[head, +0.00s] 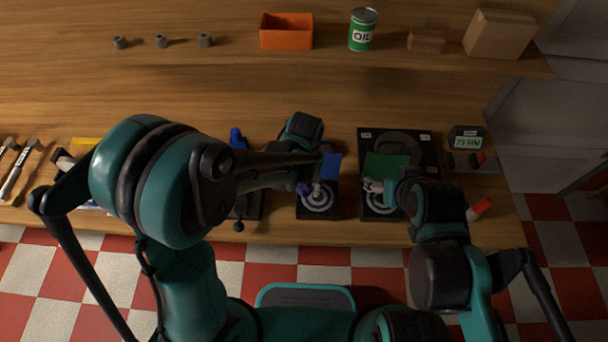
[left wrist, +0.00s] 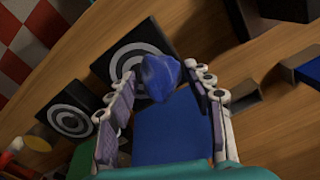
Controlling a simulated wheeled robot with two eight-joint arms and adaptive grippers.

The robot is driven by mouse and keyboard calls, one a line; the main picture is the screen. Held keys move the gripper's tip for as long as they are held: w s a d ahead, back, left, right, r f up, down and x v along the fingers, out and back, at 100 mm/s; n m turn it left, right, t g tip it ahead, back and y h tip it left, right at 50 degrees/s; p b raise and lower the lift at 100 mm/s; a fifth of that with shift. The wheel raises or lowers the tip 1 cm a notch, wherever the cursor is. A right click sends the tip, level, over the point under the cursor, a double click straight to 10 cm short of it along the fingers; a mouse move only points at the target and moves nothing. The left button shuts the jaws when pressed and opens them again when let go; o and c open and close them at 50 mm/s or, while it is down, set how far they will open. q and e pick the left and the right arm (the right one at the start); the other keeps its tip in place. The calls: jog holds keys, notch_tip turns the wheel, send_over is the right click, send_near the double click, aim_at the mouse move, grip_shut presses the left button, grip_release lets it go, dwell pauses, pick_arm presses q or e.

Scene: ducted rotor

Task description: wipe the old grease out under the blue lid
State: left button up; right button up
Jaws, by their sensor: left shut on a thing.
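My left gripper (head: 309,189) is shut on a crumpled blue cloth (left wrist: 160,77), held between the fingertips. In the head view the cloth (head: 304,190) is a small blue patch at the fingers. The blue lid (head: 331,163) stands behind a black housing with pale concentric rings (head: 318,212). In the left wrist view the cloth overlaps the near edge of the ringed face (left wrist: 128,62), with the blue lid (left wrist: 175,135) below it. I cannot tell if the cloth touches the rings. My right gripper (head: 375,186) is at the green lid (head: 387,164); its finger opening is unclear.
A size display (head: 466,138) and a red-tipped item (head: 480,208) lie right. An orange bin (head: 286,32), oil can (head: 362,30) and boxes (head: 500,33) line the back.

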pick_arm(q)
jog(key=shift+w+a+r+p, duration=0.1)
jog(key=shift+a+r+p, duration=0.1)
jog(key=shift+r+p, duration=0.55)
jog(key=shift+d+r+p, duration=0.1)
jog(key=shift+r+p, duration=0.4)
jog(key=shift+r, duration=0.8)
